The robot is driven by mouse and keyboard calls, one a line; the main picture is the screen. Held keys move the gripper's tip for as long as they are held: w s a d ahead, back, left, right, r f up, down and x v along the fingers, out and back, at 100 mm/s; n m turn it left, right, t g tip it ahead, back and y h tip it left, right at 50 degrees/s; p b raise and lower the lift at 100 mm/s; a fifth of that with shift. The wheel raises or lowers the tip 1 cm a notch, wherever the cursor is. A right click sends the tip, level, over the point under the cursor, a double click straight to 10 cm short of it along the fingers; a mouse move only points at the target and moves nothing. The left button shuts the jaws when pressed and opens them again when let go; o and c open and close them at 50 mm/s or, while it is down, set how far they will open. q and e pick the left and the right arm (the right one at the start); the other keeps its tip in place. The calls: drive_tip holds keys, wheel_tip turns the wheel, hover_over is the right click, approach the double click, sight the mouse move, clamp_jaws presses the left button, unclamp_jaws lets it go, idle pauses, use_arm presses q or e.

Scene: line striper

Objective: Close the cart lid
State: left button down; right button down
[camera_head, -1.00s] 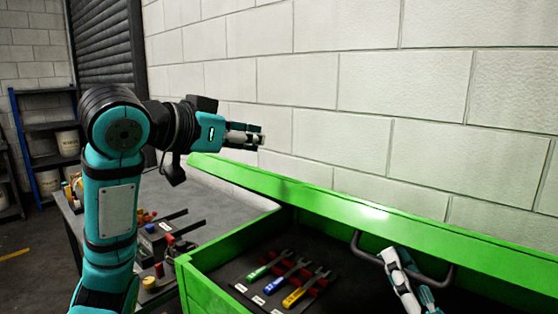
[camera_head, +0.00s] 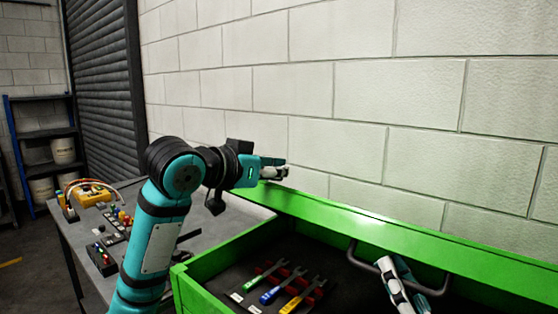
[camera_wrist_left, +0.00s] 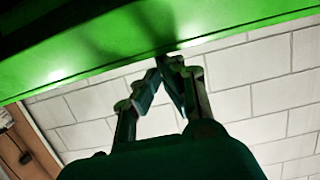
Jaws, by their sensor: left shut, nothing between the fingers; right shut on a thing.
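The green cart lid (camera_head: 400,238) is raised, tilted over the open green cart (camera_head: 200,292). A dark bar handle (camera_head: 433,291) hangs at the lid's near side. My right gripper (camera_head: 388,266) is at this handle, shut on it; the fingers partly cover the bar. My left gripper (camera_head: 282,169) is shut and empty at the lid's far left end. In the left wrist view, its closed fingertips (camera_wrist_left: 171,62) are right by the green lid's edge (camera_wrist_left: 90,62); I cannot tell whether they touch.
Inside the cart lie wrenches with green, blue and yellow handles (camera_head: 270,295). A grey table (camera_head: 130,262) with a yellow device (camera_head: 92,194) and other small items stands left. A block wall (camera_head: 400,90) is close behind the lid. A shelf (camera_head: 45,135) stands far left.

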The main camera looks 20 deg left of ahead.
sight(273, 189)
use_arm(q)
drive_tip(key=shift+f, duration=0.1)
drive_tip(key=shift+s+a+f, duration=0.1)
drive_tip(key=shift+s+f, duration=0.3)
drive_tip(key=shift+f, duration=0.25)
drive_tip(key=shift+s+a+f, duration=0.1)
drive_tip(key=shift+s+f, duration=0.25)
drive_tip(key=shift+f, duration=0.25)
use_arm(e)
drive_tip(key=shift+d+r, duration=0.1)
use_arm(q)
drive_tip(key=shift+d+f, duration=0.1)
drive_tip(key=shift+f, duration=0.15)
use_arm(e)
drive_tip(key=shift+d+r, duration=0.1)
drive_tip(key=shift+r, duration=0.05)
use_arm(q)
drive_tip(key=shift+a+f, duration=0.1)
drive_tip(key=shift+a, duration=0.2)
use_arm(e)
drive_tip(key=c, duration=1.4)
unclamp_jaws()
drive_tip(key=shift+a, duration=0.2)
drive_tip(key=shift+d, duration=0.1)
